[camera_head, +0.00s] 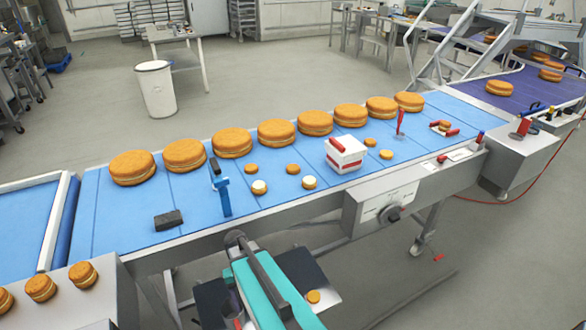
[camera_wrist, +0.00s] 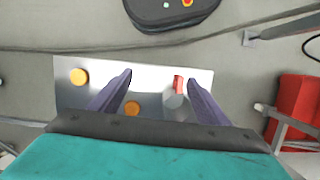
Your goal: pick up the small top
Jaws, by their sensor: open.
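In the wrist view my gripper (camera_wrist: 160,80) is open and empty, with its two dark fingers spread over a pale metal plate (camera_wrist: 66,98). Two small orange tops are on that plate: one (camera_wrist: 79,76) lies left of the fingers, the other (camera_wrist: 132,108) lies between them, close to the left finger. In the head view a small orange top (camera_head: 313,296) shows beside my teal arm; my fingers are hidden there. More small tops (camera_head: 292,168) lie on the blue belt (camera_head: 240,202). Two small rounds (camera_head: 309,182) there show pale cream.
A red and pale object (camera_wrist: 178,88) stands on the plate by the right finger. Large filled rounds (camera_head: 232,142) line the belt's far side. A white box (camera_head: 344,154), a blue upright tool (camera_head: 221,190) and a dark block (camera_head: 168,220) stand on the belt.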

